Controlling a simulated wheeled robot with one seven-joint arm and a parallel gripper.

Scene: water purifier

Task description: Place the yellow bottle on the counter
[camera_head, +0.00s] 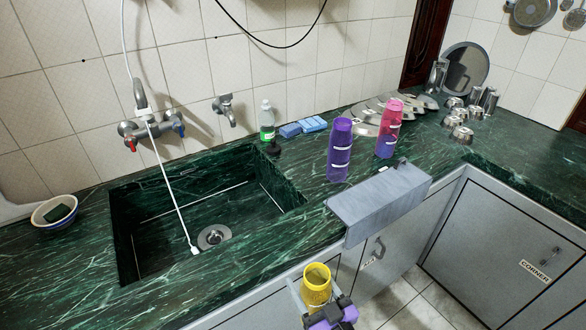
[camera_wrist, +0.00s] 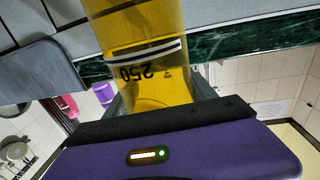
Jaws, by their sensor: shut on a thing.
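The yellow bottle (camera_head: 316,285) is in my gripper (camera_head: 318,302), in front of the counter's front edge and apart from the counter top. My gripper is shut on it. In the wrist view the bottle (camera_wrist: 140,50) is see-through yellow with a white band and the marking 250, and it fills the space beyond my gripper (camera_wrist: 155,95). The counter (camera_head: 260,238) is dark green marble with pale veins. Its green front edge also shows in the wrist view (camera_wrist: 255,38).
A sink (camera_head: 150,235) is set in the counter. A grey box-like panel (camera_head: 380,203) juts over the front edge. A purple bottle (camera_head: 339,150) and a pink-purple bottle (camera_head: 388,128) stand behind it. Steel cups (camera_head: 462,133), a green soap bottle (camera_head: 267,120) and a bowl (camera_head: 55,211) stand further off.

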